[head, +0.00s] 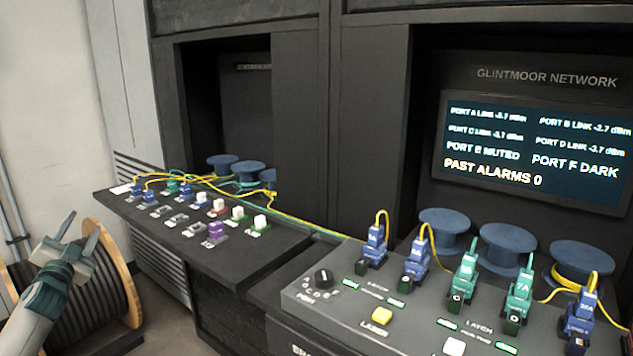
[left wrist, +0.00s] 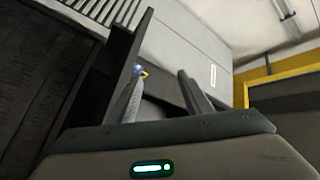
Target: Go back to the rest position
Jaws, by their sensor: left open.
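My left gripper (head: 78,236) is at the lower left of the head view, in front of a large cable drum. Its two fingers are apart with nothing between them. The left wrist view also shows my left gripper (left wrist: 160,92), with both fingers spread and empty. It is apart from the patch shelf (head: 150,215) and the console (head: 310,290). My right gripper is not in view.
The cable drum (head: 126,290) stands left of the shelf. Blue and green connectors with yellow fibres stand on the console, near a yellow button (head: 381,315). Blue spools (head: 444,228) stand behind. A screen (head: 530,150) reads "PORT E MUTED" and "PORT F DARK".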

